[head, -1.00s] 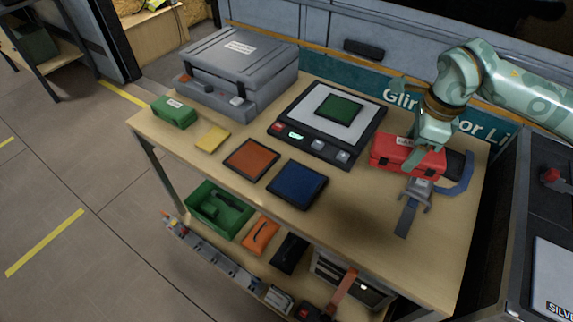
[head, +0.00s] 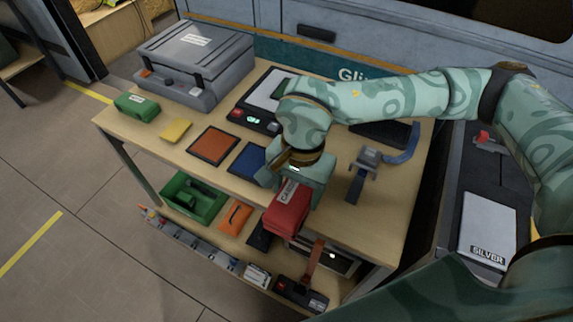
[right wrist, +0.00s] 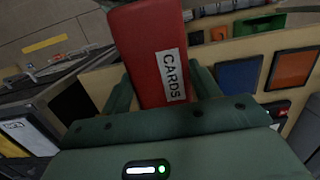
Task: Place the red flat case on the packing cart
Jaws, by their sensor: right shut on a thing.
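The red flat case (head: 287,214), with a white label, is held by my right gripper (head: 297,190) in front of the wooden workbench's front edge. It hangs tilted, above the level of the lower shelf. In the right wrist view the case (right wrist: 146,50) sits between the two green fingers and its label reads "CARDS". My right gripper (right wrist: 160,90) is shut on it. I cannot tell a packing cart for certain in these views. My left gripper is not in view.
The workbench (head: 380,215) carries a grey hard case (head: 195,60), a green box (head: 137,104), a yellow pad (head: 175,131), orange (head: 213,146) and blue (head: 247,160) panels and a clamp tool (head: 362,172). A dark unit (head: 465,185) stands at right. Open floor (head: 90,210) lies left.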

